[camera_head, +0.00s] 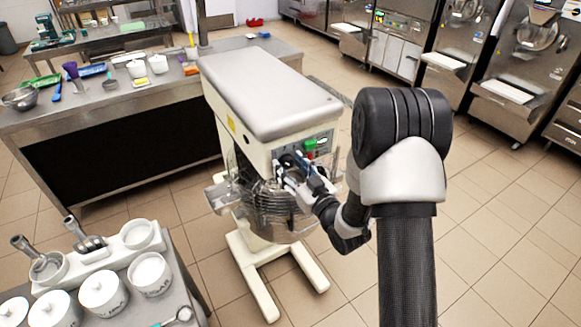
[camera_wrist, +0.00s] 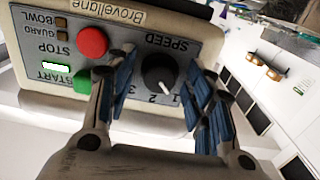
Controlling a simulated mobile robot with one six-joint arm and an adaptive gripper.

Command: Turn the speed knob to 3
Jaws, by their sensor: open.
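The speed knob (camera_wrist: 158,74) is a round black dial on the grey control panel (camera_wrist: 215,42). In the wrist view the panel lettering is upside down. The knob's white mark points down and slightly right, about at the 1; the 2 and 3 lie further left. My gripper (camera_wrist: 165,88) is open, with one blue-padded finger on each side of the knob. I see gaps between the fingers and the knob; their depth is hard to judge. In the head view my gripper (camera_head: 297,175) is at the front of the mixer (camera_head: 265,90), and the knob cannot be made out there.
A red stop button (camera_wrist: 93,41) and a green start button (camera_wrist: 82,80) sit close to the left finger. A green light is lit beside START. The mixer's wire guard and bowl (camera_head: 270,212) are just below my gripper. Floor is clear to the right.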

